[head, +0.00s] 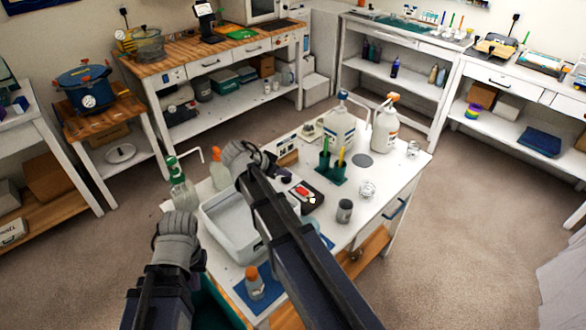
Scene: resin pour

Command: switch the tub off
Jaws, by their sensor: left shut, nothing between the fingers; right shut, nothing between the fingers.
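The tub (222,238) is a pale grey rectangular basin at the left side of the white worktable. A black box with a lit red part (304,194) is at its right; my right arm hides where they meet, so I cannot tell whether it belongs to the tub. My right gripper (240,154) is shut and empty above the far end of the tub, its arm crossing over the tub. My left gripper (178,228) is shut and empty, left of the tub, off the table edge.
On the worktable (392,185) stand a green-capped bottle (180,190), an orange-capped bottle (219,172), two large jugs (340,127) (385,130), green holders (331,170), a grey can (344,211) and a small bottle (254,284). Benches line the walls; the floor (470,235) right is clear.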

